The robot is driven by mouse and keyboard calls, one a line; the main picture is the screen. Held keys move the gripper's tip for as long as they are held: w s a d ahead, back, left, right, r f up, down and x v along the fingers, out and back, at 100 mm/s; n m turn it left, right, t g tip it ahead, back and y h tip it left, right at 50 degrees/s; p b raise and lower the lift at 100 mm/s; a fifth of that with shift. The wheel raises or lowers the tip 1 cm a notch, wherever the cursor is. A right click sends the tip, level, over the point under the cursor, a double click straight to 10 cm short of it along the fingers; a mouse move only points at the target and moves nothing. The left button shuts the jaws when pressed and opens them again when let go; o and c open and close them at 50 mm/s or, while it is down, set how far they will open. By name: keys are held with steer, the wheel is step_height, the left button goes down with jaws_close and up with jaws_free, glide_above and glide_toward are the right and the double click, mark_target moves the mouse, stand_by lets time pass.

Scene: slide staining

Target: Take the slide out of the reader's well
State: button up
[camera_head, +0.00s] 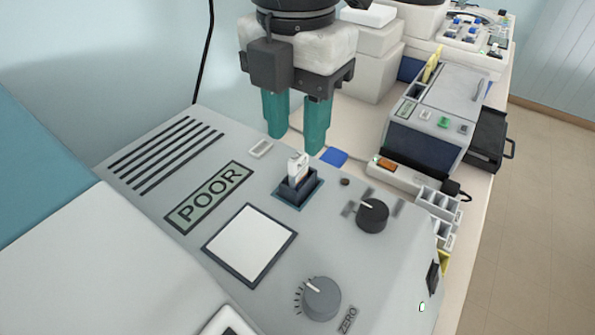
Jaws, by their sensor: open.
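The reader (150,203) is a grey sloped box with a display reading POOR (208,197). The slide (298,165) stands upright in the reader's dark well (297,191), its white top with a small orange-brown patch sticking out. My gripper (293,145) has two teal fingers pointing down. It is open and empty, above and just behind the slide in the picture. I cannot tell the exact gap between the fingertips and the slide. The lower part of the slide is hidden in the well.
To the right stand a grey-blue machine (433,117) and small white racks (437,203). A blue pad (334,157) lies behind the well.

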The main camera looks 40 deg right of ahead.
mark_target(299, 154)
steer(key=shift+d+f+p, duration=0.1)
steer(key=shift+f+p, duration=0.4)
steer(key=shift+f, duration=1.6)
jaws_close()
